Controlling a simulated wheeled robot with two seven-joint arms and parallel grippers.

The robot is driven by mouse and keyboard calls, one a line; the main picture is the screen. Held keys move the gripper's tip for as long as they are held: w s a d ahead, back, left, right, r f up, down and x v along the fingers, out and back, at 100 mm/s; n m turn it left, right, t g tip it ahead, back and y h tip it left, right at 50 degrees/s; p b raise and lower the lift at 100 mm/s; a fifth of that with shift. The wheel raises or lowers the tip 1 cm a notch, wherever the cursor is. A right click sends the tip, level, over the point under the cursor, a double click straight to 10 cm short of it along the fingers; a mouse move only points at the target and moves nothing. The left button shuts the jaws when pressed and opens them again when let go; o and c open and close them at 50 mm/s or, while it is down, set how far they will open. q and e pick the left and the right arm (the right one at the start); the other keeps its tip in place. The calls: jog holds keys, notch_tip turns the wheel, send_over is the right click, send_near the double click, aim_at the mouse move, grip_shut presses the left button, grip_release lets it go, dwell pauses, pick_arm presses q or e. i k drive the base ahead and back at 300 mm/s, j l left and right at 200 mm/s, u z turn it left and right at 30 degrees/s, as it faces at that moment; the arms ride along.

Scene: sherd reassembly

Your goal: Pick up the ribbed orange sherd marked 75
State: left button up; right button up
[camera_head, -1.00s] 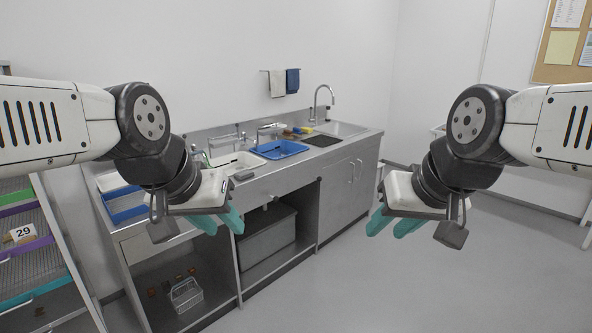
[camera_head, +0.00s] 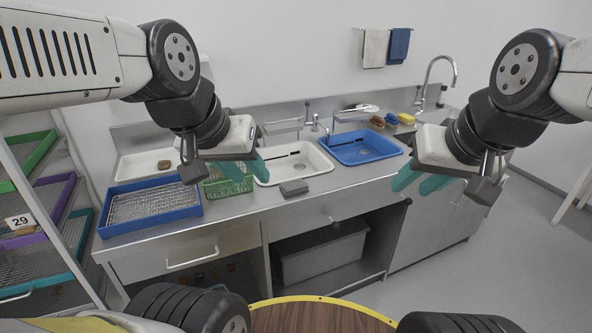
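I cannot make out an orange sherd marked 75. A small brown piece (camera_head: 163,164) lies in a white basin at the left end of the counter, too small to show ribs or a number. My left gripper (camera_head: 247,170) is in front of the counter's left half, its teal fingers apart with nothing between them. My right gripper (camera_head: 420,182) is in front of the counter's right half, also with fingers apart and empty.
The steel counter (camera_head: 335,182) holds a blue mesh tray (camera_head: 150,205), a green basket (camera_head: 222,184), a white tub (camera_head: 292,164), a blue tub (camera_head: 362,150) and a grey block (camera_head: 294,188). A rack with a "29" tag (camera_head: 19,221) stands left. A yellow-rimmed round wooden surface (camera_head: 320,317) is at the bottom.

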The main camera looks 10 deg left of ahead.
aim_at(162, 165)
jog(key=u, duration=1.3)
jog(key=i+j, duration=0.2)
jog(key=i, duration=0.2)
jog(key=i+j, duration=0.15)
jog(key=i, duration=0.25)
jog(key=i+j+u, duration=0.1)
jog(key=i, duration=0.3)
jog(key=j, duration=0.1)
